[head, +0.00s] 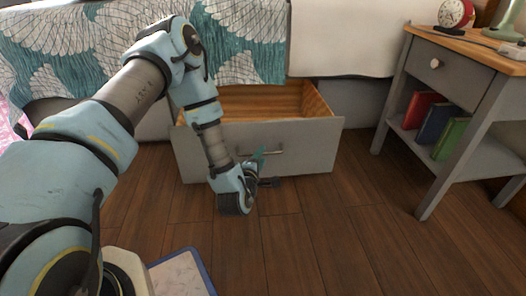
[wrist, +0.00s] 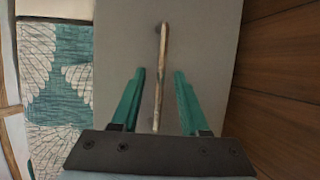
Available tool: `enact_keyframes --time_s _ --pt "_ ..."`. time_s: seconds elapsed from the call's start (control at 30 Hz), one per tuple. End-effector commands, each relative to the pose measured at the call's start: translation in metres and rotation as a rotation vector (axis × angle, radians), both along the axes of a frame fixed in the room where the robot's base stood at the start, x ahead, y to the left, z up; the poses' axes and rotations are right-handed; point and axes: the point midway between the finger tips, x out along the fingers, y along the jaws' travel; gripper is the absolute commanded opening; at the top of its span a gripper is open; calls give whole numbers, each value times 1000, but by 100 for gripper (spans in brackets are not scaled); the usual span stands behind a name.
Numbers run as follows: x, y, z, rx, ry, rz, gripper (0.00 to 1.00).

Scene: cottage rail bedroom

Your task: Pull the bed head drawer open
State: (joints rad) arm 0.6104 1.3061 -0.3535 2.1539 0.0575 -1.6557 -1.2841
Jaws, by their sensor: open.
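The bed head drawer (head: 310,146) stands out from under the bed in the head view, with its grey front and bare wooden inside showing. Its metal bar handle (head: 268,152) is on the front. My gripper (head: 259,165) is at the handle, partly hidden by my wrist. In the wrist view the drawer front (wrist: 205,60) fills the middle, and the handle (wrist: 161,75) runs lengthwise between the two green fingers of my gripper (wrist: 160,80). The fingers are open, one on each side of the handle, with gaps on both sides.
A grey nightstand (head: 435,62) with books (head: 433,122) on its shelf and a red alarm clock (head: 456,13) on top stands at the right. A blue-edged flat object (head: 182,275) lies on the floor at the front. The wooden floor (head: 330,225) before the drawer is clear.

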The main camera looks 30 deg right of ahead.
Motion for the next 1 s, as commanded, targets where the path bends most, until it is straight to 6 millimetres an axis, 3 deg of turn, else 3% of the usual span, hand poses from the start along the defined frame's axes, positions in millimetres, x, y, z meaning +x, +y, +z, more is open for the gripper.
enact_keyframes --time_s 0.2,0.4,1.0 --pt "-30 33 11 3 6 0 45" --pt "-45 51 15 0 3 0 45" --pt "-49 55 15 -1 1 0 45"
